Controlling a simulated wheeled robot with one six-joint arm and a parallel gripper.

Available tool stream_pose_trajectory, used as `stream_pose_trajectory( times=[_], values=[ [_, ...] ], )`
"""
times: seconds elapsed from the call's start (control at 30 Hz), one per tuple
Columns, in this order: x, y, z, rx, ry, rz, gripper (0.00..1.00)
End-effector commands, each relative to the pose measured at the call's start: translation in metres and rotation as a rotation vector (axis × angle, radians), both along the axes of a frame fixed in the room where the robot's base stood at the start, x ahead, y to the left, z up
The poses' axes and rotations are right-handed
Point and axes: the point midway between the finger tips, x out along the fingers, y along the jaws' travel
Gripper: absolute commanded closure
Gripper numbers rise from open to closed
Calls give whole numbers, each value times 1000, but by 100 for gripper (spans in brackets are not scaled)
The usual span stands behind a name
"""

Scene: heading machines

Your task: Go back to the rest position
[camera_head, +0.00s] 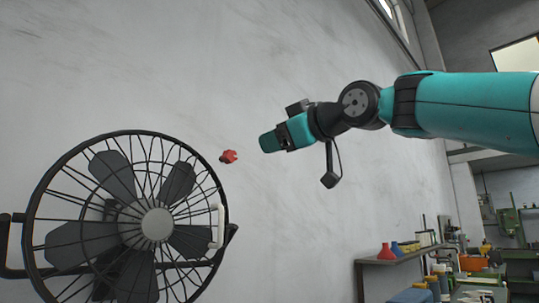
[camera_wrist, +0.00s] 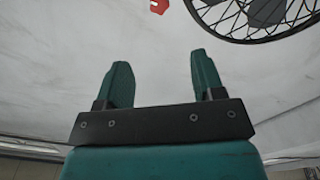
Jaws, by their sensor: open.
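My gripper (camera_head: 268,142) is at the end of my teal and black arm, which reaches in from the right in the head view. In the wrist view my gripper (camera_wrist: 158,80) shows two teal fingers spread apart with nothing between them. A small red knob-like thing (camera_head: 228,156) is on or near the grey wall, a little left of the fingertips and apart from them. It also shows at the top edge of the wrist view (camera_wrist: 159,6), partly cut off.
A large black fan (camera_head: 157,224) stands at the left, its cage also at the wrist view's top right (camera_wrist: 262,22). A shelf (camera_head: 400,258) with red, yellow and blue items is at lower right. The grey wall (camera_head: 290,60) behind my arm is bare.

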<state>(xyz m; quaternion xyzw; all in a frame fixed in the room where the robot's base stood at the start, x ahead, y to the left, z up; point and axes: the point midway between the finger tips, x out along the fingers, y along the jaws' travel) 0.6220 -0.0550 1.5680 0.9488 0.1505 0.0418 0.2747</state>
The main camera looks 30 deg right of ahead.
Motion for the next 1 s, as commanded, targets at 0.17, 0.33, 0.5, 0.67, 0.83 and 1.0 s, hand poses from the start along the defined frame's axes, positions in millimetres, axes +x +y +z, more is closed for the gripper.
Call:
stream_pose_trajectory(
  times=[0.17,0.33,0.5,0.67,0.83,1.0],
  values=[
    [0,0,0,0,0,0,38],
    [4,6,-21,18,60,14,38],
    [7,36,-117,85,342,70,38],
    [-24,73,-237,126,704,116,38],
    [-91,100,-352,111,1077,129,38],
    [-168,106,-430,53,1373,109,38]
  ],
)
